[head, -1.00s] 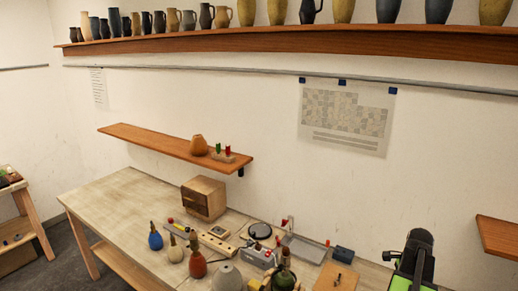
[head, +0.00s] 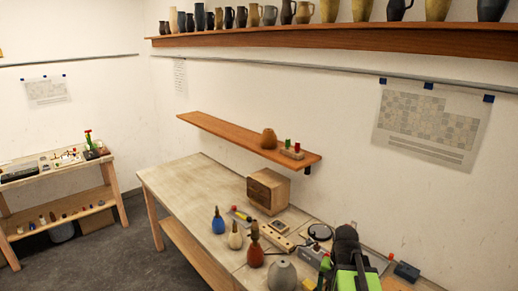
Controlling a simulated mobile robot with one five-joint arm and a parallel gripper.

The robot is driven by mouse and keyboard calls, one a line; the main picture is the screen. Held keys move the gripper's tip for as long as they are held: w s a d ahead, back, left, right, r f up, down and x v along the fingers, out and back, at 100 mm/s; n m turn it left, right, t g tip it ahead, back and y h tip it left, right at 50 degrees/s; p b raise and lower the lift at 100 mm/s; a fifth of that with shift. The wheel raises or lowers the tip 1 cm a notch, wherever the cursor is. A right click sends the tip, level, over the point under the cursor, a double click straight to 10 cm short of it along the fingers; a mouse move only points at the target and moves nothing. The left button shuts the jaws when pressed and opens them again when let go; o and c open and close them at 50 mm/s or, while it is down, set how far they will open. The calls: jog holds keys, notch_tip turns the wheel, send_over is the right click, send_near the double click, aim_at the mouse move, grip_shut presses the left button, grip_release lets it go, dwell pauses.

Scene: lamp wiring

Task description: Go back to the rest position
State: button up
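A black and green part of my arm (head: 347,258) rises from the bottom edge, right of the middle, in the head view. It stands in front of the workbench (head: 185,182) and hides part of its near right side. No gripper fingers can be made out, so I cannot see whether they are open or hold anything.
On the bench are a wooden drawer box (head: 268,190), a blue bottle (head: 218,222), a red-brown bottle (head: 255,252), a grey dome (head: 282,275) and a power strip (head: 277,236). A wall shelf (head: 235,139) hangs above. A second bench (head: 60,168) stands left, with open floor between.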

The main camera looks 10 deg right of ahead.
jog(key=a+f+n+b, duration=0.1)
jog(key=a+n, duration=0.6)
jog(key=a, duration=0.9)
notch_tip(320, 180, down, 14)
jog(key=b, duration=1.4)
jog(key=shift+d+f, duration=0.25)
jog(key=shift+d, duration=0.1)
jog(key=shift+c, duration=0.2)
